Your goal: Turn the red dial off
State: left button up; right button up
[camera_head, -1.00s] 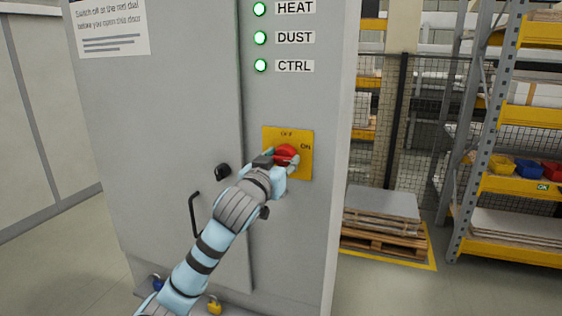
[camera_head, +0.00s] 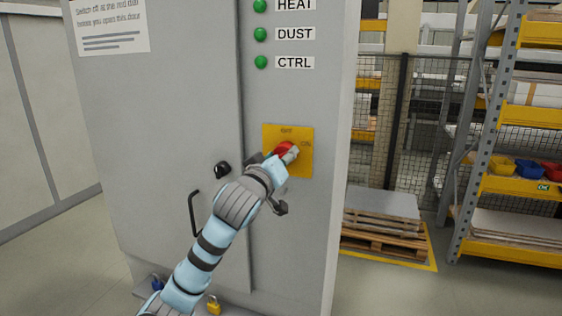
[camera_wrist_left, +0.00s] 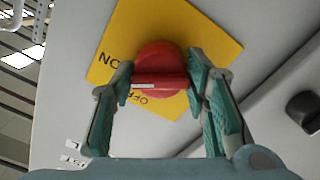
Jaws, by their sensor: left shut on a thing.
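The red dial (camera_head: 284,149) sits on a yellow plate (camera_head: 304,168) marked OFF and ON, on the front of a grey cabinet. My left gripper (camera_wrist_left: 160,84) is shut on the dial's bar, with one finger on each side. In the head view the left gripper (camera_head: 287,154) covers part of the dial. My right gripper is not in view.
The HEAT, DUST and CTRL lamps (camera_head: 260,34) are dark green, unlit. A black door knob (camera_head: 222,169) and a door handle (camera_head: 194,214) are left of my arm. A padlock (camera_head: 214,306) is low down. Pallets (camera_head: 384,235) and a shelf rack (camera_head: 480,140) stand right.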

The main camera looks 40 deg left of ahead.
pick_arm(q)
jog(key=shift+r+n+b, duration=0.15)
jog(key=shift+n+b, duration=2.45)
jog(key=shift+n, duration=3.1)
jog(key=o, duration=1.1)
jog(key=shift+w+d, duration=0.1)
jog(key=shift+w, duration=0.05)
jog(key=shift+o, duration=0.2)
jog(key=v, duration=1.2)
